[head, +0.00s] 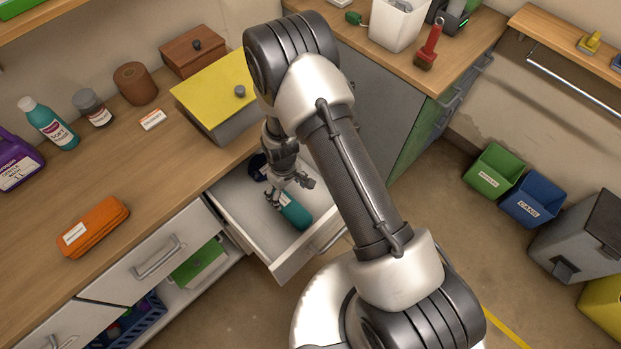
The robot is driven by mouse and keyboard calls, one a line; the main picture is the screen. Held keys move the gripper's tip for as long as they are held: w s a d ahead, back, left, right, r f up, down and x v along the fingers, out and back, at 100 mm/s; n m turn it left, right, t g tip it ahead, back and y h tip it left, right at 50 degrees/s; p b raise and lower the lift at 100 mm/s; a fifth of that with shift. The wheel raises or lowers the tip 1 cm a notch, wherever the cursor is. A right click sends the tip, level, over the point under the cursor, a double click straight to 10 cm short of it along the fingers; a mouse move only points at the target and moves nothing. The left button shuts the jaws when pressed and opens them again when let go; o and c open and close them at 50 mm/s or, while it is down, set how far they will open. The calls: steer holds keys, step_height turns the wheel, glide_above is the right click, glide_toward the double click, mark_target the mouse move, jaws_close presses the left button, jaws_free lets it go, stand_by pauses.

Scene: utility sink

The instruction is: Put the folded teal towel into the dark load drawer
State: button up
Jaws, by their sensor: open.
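The folded teal towel (294,212) lies in an open drawer (236,212) below the wooden counter. This drawer looks pale inside and at its front. I cannot make out a dark drawer by its colour. My gripper (288,191) is open, inside the drawer's outline, with its fingers at the far end of the towel. I cannot tell whether they touch it. My arm hides part of the drawer's right side. A dark blue item (258,167) lies at the back of the drawer, partly hidden by my gripper.
A closed drawer (150,265) adjoins the open one. Green (494,171) and blue (534,200) bins stand at right.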

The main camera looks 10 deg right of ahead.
steer(key=d+r+m+t, duration=0.1)
steer(key=d+r+m, duration=0.15)
steer(key=r, duration=1.15)
steer(key=d+r+m+t, duration=0.1)
steer(key=d+r, duration=0.2)
steer(key=r, duration=1.1)
steer(key=s+d+r+m+t, duration=0.1)
steer(key=s+d+r, duration=0.2)
steer(key=s+r, duration=0.5)
steer(key=s+d+r+m+t, duration=0.1)
steer(key=s+d+r, duration=0.3)
steer(key=s+r, duration=0.4)
steer(key=s+m, duration=0.1)
steer(key=s, duration=0.3)
steer(key=shift+r+t, duration=0.3)
steer(key=shift+r, duration=0.05)
